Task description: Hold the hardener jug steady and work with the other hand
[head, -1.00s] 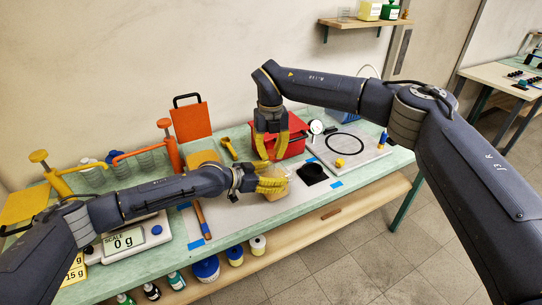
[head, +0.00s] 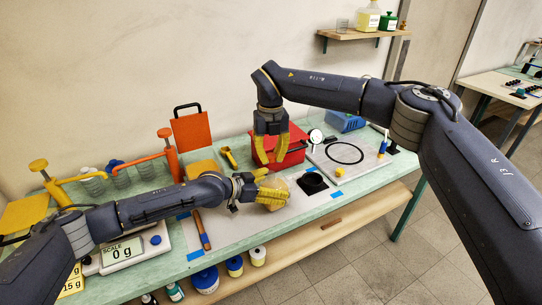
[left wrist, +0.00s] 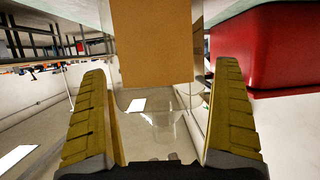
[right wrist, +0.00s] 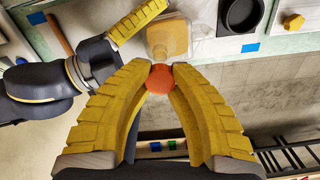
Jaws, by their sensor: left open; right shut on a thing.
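The hardener jug (head: 279,195) is a clear jug with amber contents, standing at the table's front middle. It fills the middle of the left wrist view (left wrist: 152,45), where its clear neck looks bare. My left gripper (head: 270,189) is open, with its yellow fingers at either side of the jug and gaps showing in the left wrist view (left wrist: 160,95). My right gripper (right wrist: 158,75) is shut on a rounded orange-red cap (right wrist: 160,80), just over the jug in the picture. I cannot tell whether the cap touches the jug. The right fingertips hide that cap in the head view.
A red box (head: 292,151) stands right behind the jug. A black cup (head: 313,183) is close on its right, and a board with a black ring (head: 344,153) lies farther right. A scale (head: 120,252) and a wooden-handled tool (head: 202,230) lie to the left.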

